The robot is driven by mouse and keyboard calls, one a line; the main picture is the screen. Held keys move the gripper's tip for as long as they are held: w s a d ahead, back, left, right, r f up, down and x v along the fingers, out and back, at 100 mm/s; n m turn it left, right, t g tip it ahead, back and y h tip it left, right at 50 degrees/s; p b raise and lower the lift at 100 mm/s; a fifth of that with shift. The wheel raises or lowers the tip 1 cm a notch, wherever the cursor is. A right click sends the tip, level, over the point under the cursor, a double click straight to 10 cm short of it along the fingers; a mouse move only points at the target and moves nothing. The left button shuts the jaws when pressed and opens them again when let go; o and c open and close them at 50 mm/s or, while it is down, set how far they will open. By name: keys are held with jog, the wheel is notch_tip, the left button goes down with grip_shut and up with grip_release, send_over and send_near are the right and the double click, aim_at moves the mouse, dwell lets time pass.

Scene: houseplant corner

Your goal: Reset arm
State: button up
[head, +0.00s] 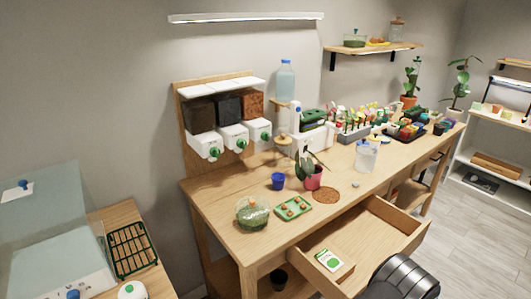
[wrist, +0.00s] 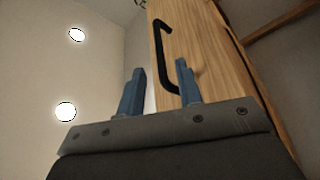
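My gripper (wrist: 160,70) shows in the wrist view. Its two blue fingers stand apart with nothing between them, so it is open and empty. Beyond the fingers is a wooden front with a black bar handle (wrist: 165,55); the fingers appear apart from it. In the head view a black rounded part of my arm (head: 400,279) is at the bottom right, in front of the open drawer (head: 395,215). My gripper itself is hidden in the head view.
The drawer is pulled out of the wooden bench (head: 225,203) and holds a green-and-white packet (head: 330,261). On the bench stand a potted plant (head: 313,180), a blue pot (head: 278,181), a glass bowl (head: 252,212) and a green tray (head: 293,208). Wall dispensers (head: 234,138) hang behind.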

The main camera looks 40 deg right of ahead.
jog(key=x, duration=0.7)
jog(key=shift+a, duration=0.1)
jog(key=v, duration=1.7)
jog(key=shift+a, duration=0.15)
jog(key=shift+x, duration=8.75)
jog(key=shift+w, duration=0.1)
